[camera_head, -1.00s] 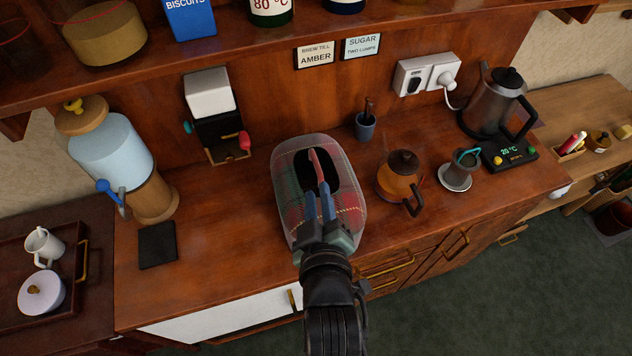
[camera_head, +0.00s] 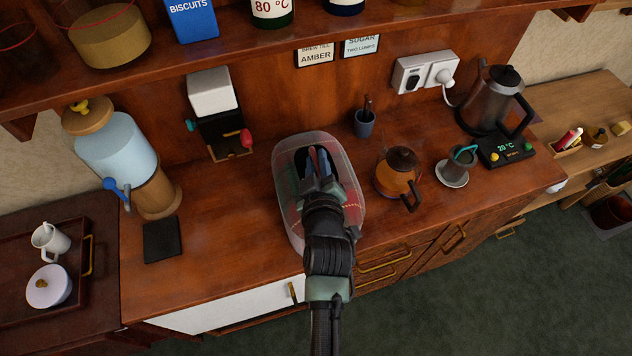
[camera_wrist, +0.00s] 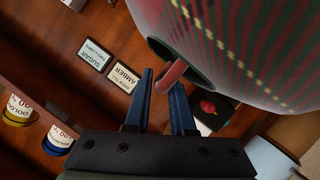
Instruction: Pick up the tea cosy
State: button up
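The tea cosy (camera_head: 287,205) is a rounded red-and-green tartan dome with a pale edge. It stands on the wooden counter, partly hidden by my arm. In the wrist view the cosy (camera_wrist: 240,50) fills the upper right, with a dark opening and a red loop (camera_wrist: 171,75) sticking out of it. My gripper (camera_head: 320,158) is over the top of the cosy. In the wrist view my gripper (camera_wrist: 163,82) has its two blue fingers apart, with the loop's end between them. I cannot see the fingers touching the loop.
A blue cup (camera_head: 364,124) is at the back. A large dispenser (camera_head: 118,150) and a dark mat (camera_head: 161,240) are to the left. A shelf (camera_head: 240,50) overhangs the back.

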jog(key=shift+c, duration=0.2)
grip_shut()
dwell(1.3)
